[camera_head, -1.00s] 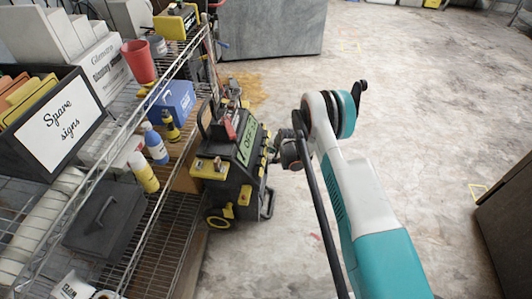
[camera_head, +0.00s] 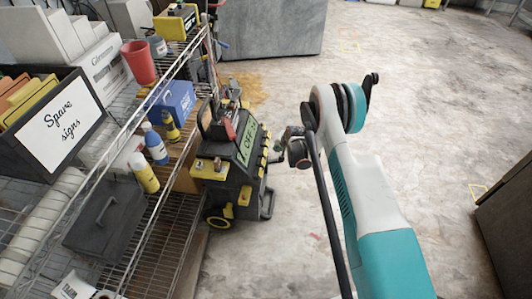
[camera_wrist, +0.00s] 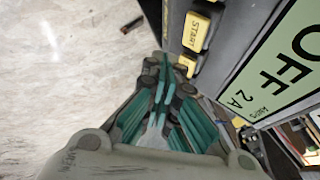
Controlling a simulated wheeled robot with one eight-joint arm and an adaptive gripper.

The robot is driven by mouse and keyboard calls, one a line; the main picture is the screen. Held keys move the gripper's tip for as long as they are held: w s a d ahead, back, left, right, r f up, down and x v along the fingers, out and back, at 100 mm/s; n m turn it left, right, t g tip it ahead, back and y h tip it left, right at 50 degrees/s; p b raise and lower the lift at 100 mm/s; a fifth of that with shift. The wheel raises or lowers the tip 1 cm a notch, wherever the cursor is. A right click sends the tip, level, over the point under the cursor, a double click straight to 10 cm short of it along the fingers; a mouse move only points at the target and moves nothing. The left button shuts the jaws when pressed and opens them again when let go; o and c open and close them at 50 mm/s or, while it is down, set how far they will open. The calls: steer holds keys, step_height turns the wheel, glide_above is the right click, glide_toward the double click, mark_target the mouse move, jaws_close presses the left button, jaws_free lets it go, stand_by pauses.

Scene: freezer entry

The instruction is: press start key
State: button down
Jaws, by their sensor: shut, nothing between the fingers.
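The yellow start key (camera_wrist: 195,32), lettered START, is on the dark side of a wheeled black and yellow machine (camera_head: 228,185). The machine's green display (camera_wrist: 285,62) reads OFF and 2 A; it also shows in the head view (camera_head: 249,144). My gripper (camera_wrist: 165,62) is shut and empty, its teal fingertips close below and left of the start key in the wrist view. I cannot tell whether they touch the panel. In the head view my gripper (camera_head: 278,150) is at the machine's right side, and the key's lettering is too small to read.
Another yellow key (camera_wrist: 186,66) sits just below the start key, partly behind the fingers. A wire shelf (camera_head: 150,215) with bottles and boxes stands left of the machine. A grey block (camera_head: 270,28) stands behind.

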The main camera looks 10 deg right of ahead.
steer(key=shift+s+d+r, duration=0.2)
steer(key=shift+d+r, duration=0.15)
steer(key=shift+d, duration=0.15)
steer(key=shift+s+d+r, duration=0.15)
steer(key=shift+d+r, duration=0.2)
steer(key=shift+d, duration=0.15)
